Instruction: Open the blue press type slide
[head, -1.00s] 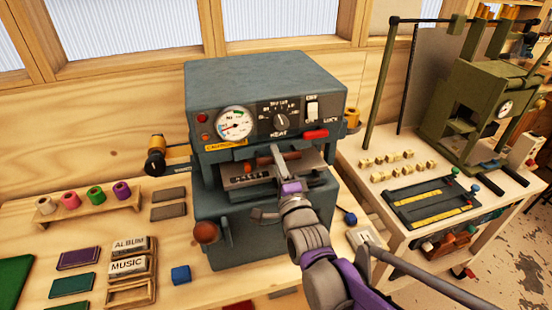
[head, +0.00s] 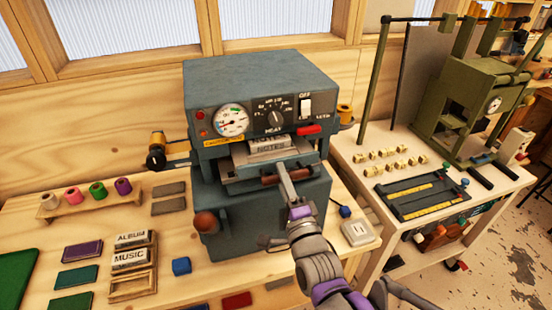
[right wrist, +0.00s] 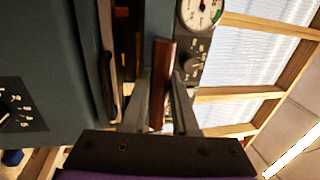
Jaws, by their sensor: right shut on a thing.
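The blue-grey press (head: 255,85) stands in the middle of the head view on the wooden bench. Its slide (head: 242,187) sticks out of the front opening, with a block lettered NOTES (head: 268,142) showing above it. A brown bar handle (head: 270,181) runs across the slide's front edge. My right gripper (head: 282,172) is shut on this handle. In the right wrist view the brown handle (right wrist: 161,82) lies between the two fingers of the right gripper (right wrist: 164,95). The slide's inner end is hidden inside the press. My left gripper is not in view.
A green press (head: 475,110) stands on the table at right. A ball-ended lever (head: 206,222) projects at the press's left front. A blue block (head: 181,266) and ALBUM and MUSIC blocks (head: 130,255) lie left. A white switch box (head: 357,232) sits right of my arm.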

